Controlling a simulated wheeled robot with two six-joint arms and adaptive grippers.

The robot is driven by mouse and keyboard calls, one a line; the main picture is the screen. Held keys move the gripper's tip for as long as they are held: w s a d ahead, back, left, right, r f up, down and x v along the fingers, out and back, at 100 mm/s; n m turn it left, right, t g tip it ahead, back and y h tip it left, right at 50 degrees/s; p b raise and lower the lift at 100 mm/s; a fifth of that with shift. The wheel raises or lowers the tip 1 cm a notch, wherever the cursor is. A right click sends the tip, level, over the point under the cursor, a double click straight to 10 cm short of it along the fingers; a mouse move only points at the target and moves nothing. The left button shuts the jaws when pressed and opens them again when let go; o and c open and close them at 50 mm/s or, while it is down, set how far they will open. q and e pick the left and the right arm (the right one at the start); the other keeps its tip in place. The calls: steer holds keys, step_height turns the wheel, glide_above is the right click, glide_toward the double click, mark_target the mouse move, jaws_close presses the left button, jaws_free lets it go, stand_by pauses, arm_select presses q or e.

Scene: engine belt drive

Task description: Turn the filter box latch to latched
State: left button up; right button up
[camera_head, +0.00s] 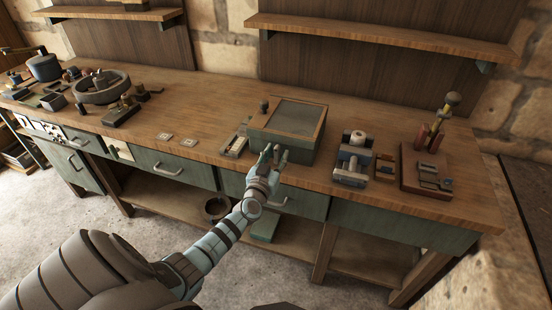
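A green-grey box with a wooden-rimmed, dark mesh-like top, apparently the filter box (308,142), sits near the front edge of the bench at the middle. A small dark knob (264,106) stands at its back left corner. My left gripper (274,151) is at the box's front face, toward its left end. Its fingers are spread apart with nothing visible between them. I cannot tell whether they touch the box. The latch cannot be made out; the gripper covers part of the front face. My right gripper is not in view.
A narrow tray (235,145) lies close left of the box. A device with a white roll (353,158) and a red-brown board with fittings (426,172) stand to the right. A round grey housing (101,88) is far left.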

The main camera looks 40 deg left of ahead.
arm_select(q)
steer(key=shift+c, duration=0.6)
jaws_close()
steer(key=shift+n, duration=0.4)
steer(key=n, duration=0.3)
steer(key=shift+n+p, duration=0.3)
steer(key=shift+n, duration=0.1)
steer(key=n, duration=0.4)
steer(key=shift+a+f, duration=0.1)
steer(key=shift+a, duration=0.05)
steer(key=n, duration=0.5)
steer(key=shift+s+f, duration=0.1)
steer(key=n+b, duration=0.1)
steer(key=n, duration=0.3)
steer(key=shift+n, duration=0.3)
